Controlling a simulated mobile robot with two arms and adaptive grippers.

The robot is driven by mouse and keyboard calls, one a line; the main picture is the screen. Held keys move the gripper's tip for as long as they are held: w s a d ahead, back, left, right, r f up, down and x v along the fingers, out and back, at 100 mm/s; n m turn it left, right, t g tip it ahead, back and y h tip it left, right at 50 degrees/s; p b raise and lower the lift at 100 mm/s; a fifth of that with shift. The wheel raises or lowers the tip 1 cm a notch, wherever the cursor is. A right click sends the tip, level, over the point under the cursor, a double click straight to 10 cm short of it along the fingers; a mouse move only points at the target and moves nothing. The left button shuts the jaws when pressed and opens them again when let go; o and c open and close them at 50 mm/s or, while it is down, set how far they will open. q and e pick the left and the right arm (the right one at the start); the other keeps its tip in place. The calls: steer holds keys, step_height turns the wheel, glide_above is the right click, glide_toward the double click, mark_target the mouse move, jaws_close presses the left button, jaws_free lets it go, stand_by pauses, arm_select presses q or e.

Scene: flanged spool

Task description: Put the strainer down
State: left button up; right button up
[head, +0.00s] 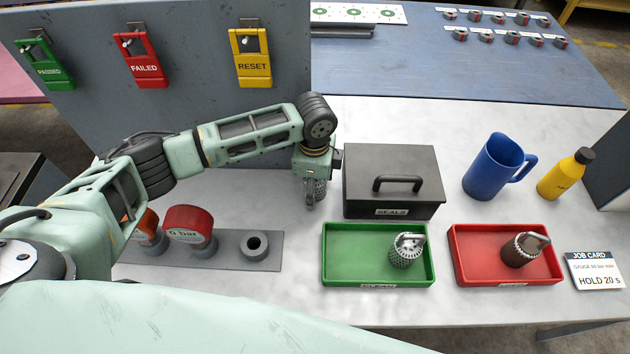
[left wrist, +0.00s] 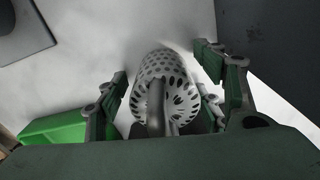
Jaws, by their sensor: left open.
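A pale perforated strainer (left wrist: 160,68) with a grey handle shows in the left wrist view, over the white worktop. It stands between the two spread fingers of my left gripper (left wrist: 166,92), which is open around it. A gap shows on the left side of the strainer; on the right side the finger is close, and I cannot tell if it touches. In the head view my left gripper (head: 312,188) points down beside the black box, and the strainer is mostly hidden by it. My right gripper is not in view.
The black SEALS box (head: 393,180) is just right of the gripper. A green tray (head: 345,262) holds a metallic strainer, and a red tray (head: 480,273) a brown one. A holder strip (head: 225,262) with red gauges lies left. A blue jug (head: 490,168) stands behind.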

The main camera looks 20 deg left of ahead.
arm_select(q)
steer(key=c, duration=1.5)
steer(key=shift+o, duration=0.2)
steer(key=shift+r, duration=0.4)
step_height(320, 180, up, 9)
steer(key=shift+r+b, duration=0.15)
steer(key=shift+b, duration=0.85)
steer(key=shift+s+r+n, duration=0.2)
steer(key=shift+s+n, duration=0.05)
steer(key=shift+n, duration=0.15)
steer(key=s+a+r+n, duration=0.2)
steer(key=s+r+n, duration=0.1)
steer(key=s+n, duration=0.3)
steer(key=s+a+r+n+b, duration=0.1)
steer(key=s+a+r+n, duration=0.1)
steer(key=s+n, duration=0.5)
steer(key=r+n, duration=0.1)
steer(key=n, duration=0.1)
steer(key=shift+n, duration=0.4)
